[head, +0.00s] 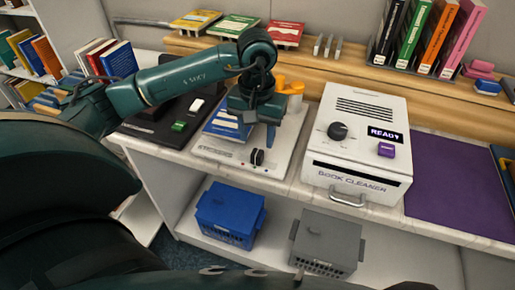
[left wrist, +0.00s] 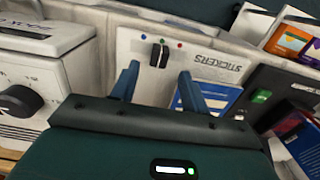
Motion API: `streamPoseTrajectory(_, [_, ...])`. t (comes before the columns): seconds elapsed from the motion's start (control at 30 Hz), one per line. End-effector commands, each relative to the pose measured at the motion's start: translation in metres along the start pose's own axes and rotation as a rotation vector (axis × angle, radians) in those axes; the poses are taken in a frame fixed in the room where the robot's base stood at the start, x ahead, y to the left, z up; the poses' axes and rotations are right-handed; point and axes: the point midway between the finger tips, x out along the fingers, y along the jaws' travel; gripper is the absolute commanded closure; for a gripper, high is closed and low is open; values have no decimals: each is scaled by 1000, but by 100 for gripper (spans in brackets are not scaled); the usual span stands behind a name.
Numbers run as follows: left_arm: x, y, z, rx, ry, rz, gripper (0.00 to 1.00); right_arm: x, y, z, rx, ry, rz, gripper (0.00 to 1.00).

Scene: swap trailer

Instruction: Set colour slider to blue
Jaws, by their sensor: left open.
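The colour slider is a black knob (head: 257,156) on the front of the white stickers unit (head: 214,151). In the left wrist view the knob (left wrist: 159,54) stands upright on the plate, with small coloured dots beside it; a blue one is on its left and a red one on its right. My left gripper (head: 258,130) is above the unit, behind the knob in the head view. Its blue fingers (left wrist: 158,80) are spread and empty, one on each side of the knob's line, and appear apart from it. My right gripper is out of view.
A white book cleaner (head: 356,134) stands right of the stickers unit. A black device with a green button (head: 178,126) is on its left. A blue book (head: 226,125) lies on the unit. Blue (head: 229,212) and grey (head: 326,242) crates sit on the lower shelf.

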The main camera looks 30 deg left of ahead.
Motion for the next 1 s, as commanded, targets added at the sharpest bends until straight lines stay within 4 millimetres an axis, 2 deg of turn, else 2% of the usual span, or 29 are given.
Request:
streamPoseTrajectory(0.1, [23, 0, 1, -1, -4, -1, 55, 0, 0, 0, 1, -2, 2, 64])
streamPoseTrajectory(0.3, [47, 0, 0, -1, -2, 0, 55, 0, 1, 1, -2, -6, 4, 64])
streamPoseTrajectory(0.7, [53, 1, 0, -1, 0, 2, 55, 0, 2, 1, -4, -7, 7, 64])
streamPoseTrajectory(1.0, [53, 1, 0, -1, 0, 2, 80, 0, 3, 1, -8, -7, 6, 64])
